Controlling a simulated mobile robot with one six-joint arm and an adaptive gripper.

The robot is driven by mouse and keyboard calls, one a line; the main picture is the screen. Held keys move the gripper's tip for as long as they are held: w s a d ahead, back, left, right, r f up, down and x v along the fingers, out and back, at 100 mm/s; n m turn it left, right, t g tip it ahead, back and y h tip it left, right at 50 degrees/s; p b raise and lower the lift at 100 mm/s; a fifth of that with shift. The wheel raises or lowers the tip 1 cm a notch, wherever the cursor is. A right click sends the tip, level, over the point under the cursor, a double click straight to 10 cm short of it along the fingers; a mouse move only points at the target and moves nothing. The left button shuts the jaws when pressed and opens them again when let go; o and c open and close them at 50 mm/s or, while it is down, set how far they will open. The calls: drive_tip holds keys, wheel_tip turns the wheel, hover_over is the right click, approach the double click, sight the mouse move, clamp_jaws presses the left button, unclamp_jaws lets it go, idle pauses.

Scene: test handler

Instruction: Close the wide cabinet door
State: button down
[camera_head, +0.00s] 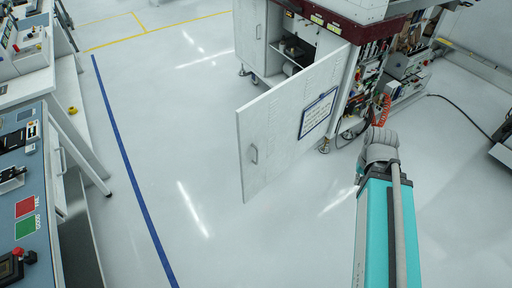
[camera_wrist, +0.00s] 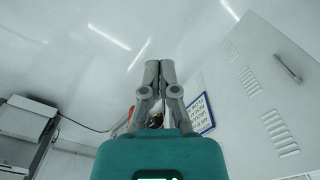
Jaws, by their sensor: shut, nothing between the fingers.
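The wide cabinet door (camera_head: 280,132) is white, with a handle (camera_head: 254,154) near its free left edge and a framed blue-edged notice (camera_head: 318,113). It stands swung open, out from the cabinet (camera_head: 335,42), whose dark inside shows behind it. In the wrist view the door (camera_wrist: 265,90) fills the right side, with its handle (camera_wrist: 287,68) at the upper right. My gripper (camera_wrist: 159,64) is shut and empty, to the left of the door in that view. In the head view my arm is to the right of the door, and the fingers cannot be made out there.
A second, narrower white door (camera_head: 250,35) is at the cabinet's left. Open shelves of equipment and a red coiled hose (camera_head: 384,109) are at the cabinet's right side. A blue-topped workbench (camera_head: 25,180) stands at the left. The floor left of the door is clear.

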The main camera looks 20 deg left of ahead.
drive_tip(key=w+a+f+m+t+y+b, duration=0.2)
drive_tip(key=w+a+f+y+b, duration=0.3)
drive_tip(key=b, duration=0.8)
drive_tip(key=w+a+f+m+t+y+b, duration=0.2)
drive_tip(key=w+a+f+t+y+b, duration=0.2)
drive_tip(key=a+f+b, duration=0.5)
drive_tip(key=w+a+f+m+t+y+b, duration=0.1)
drive_tip(key=w+a+f+y+b, duration=0.5)
drive_tip(key=a+b, duration=0.7)
drive_tip(key=f+t+b, duration=0.1)
drive_tip(key=b, duration=0.3)
drive_tip(key=shift+m+t+y, duration=0.4)
drive_tip(key=shift+a, duration=0.1)
approach(255, 144)
drive_tip(key=x, duration=0.7)
drive_tip(key=shift+w+a+f, duration=0.15)
drive_tip(key=shift+w+a, duration=0.15)
